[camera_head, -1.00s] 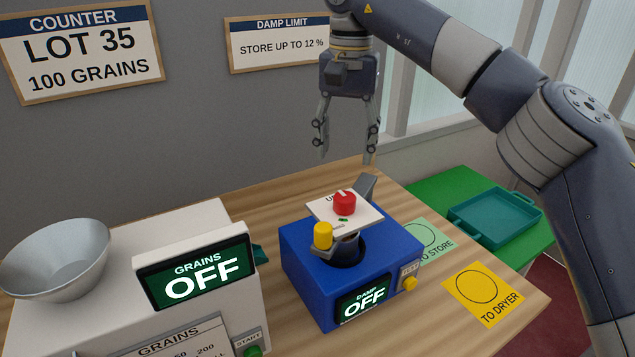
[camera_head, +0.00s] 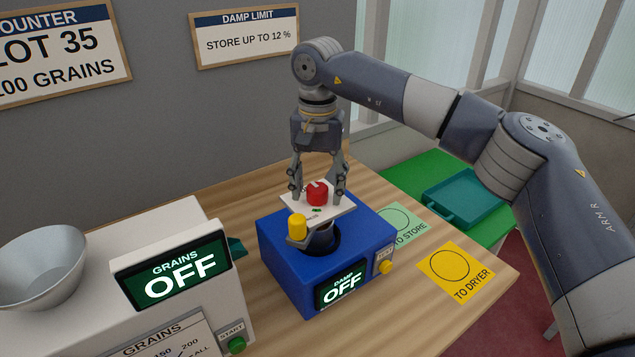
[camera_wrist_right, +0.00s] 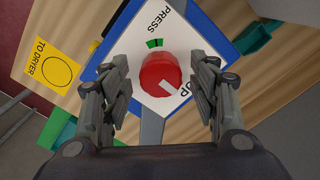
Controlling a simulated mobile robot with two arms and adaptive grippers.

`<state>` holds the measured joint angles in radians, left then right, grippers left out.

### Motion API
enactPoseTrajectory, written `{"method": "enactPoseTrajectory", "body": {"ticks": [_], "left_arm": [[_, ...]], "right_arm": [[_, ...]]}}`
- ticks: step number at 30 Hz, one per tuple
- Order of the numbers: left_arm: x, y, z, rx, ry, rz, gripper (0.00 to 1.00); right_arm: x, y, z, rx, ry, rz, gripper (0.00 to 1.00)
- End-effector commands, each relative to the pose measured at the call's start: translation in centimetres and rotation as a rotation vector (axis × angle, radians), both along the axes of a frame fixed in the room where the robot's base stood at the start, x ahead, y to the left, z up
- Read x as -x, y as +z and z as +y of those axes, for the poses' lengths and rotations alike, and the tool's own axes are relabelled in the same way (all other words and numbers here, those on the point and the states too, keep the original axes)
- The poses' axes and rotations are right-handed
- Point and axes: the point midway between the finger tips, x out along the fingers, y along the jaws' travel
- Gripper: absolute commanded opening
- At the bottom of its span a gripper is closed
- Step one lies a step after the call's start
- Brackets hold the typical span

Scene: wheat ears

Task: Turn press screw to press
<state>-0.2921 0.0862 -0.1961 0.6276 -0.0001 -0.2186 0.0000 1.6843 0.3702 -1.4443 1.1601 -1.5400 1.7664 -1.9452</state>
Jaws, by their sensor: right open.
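The press screw is a round red knob (camera_head: 317,194) with a white pointer mark, on a white plate (camera_head: 301,210) on top of the blue damp meter (camera_head: 283,275). In the right wrist view the red knob (camera_wrist_right: 160,75) lies between the fingers; its white mark points toward the "UP" lettering, away from the green mark by "PRESS". My right gripper (camera_head: 318,192) is open and points down around the knob, with gaps on both sides in the wrist view. The damp display (camera_head: 342,289) reads OFF. My left gripper is not in view.
A yellow knob (camera_head: 297,226) stands at the plate's front left. The white grain counter (camera_head: 170,240) with a metal bowl (camera_head: 40,268) stands at left. A green "to store" card (camera_head: 403,222), a yellow "to dryer" card (camera_head: 456,273) and a teal tray (camera_head: 462,197) are at right.

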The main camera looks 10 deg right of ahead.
Motion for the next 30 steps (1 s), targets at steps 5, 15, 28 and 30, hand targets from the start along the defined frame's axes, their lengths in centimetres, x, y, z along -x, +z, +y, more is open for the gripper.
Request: {"method": "enactPoseTrajectory", "body": {"ticks": [5,15,28,30], "left_arm": [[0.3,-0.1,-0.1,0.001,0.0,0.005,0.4],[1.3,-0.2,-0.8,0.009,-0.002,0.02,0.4],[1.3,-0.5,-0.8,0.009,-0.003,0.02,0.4],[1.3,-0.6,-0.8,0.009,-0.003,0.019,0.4]], "right_arm": [[0.0,0.0,0.0,0.0,0.0,0.0,0.39],[0.0,0.0,0.0,0.0,-0.002,0.0,0.11],[0.0,0.0,0.1,-0.001,-0.183,0.001,0.11],[0.0,0.0,0.1,-0.002,-0.243,0.0,0.11]]}}
